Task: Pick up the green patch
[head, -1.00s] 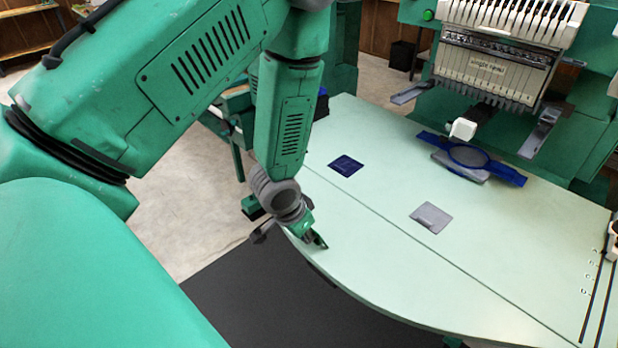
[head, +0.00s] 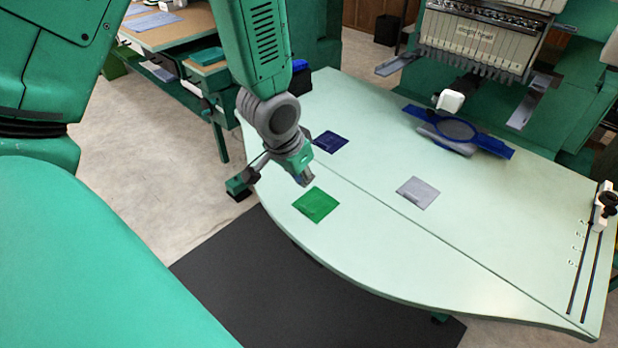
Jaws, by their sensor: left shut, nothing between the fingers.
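The green patch (head: 316,205) lies flat on the pale green table (head: 400,245), close to its left front edge. My left gripper (head: 305,181) is just behind and above the patch, pointing down, its fingers shut and empty. I cannot tell how high the fingertips are above the table. The patch shows almost whole. My right gripper is not in view.
A dark blue patch (head: 330,142) lies behind the gripper and a grey patch (head: 418,192) lies to the right. A blue hoop (head: 457,131) sits under the embroidery machine (head: 480,45). A white-topped clamp (head: 606,200) is at the right edge. The table's front middle is clear.

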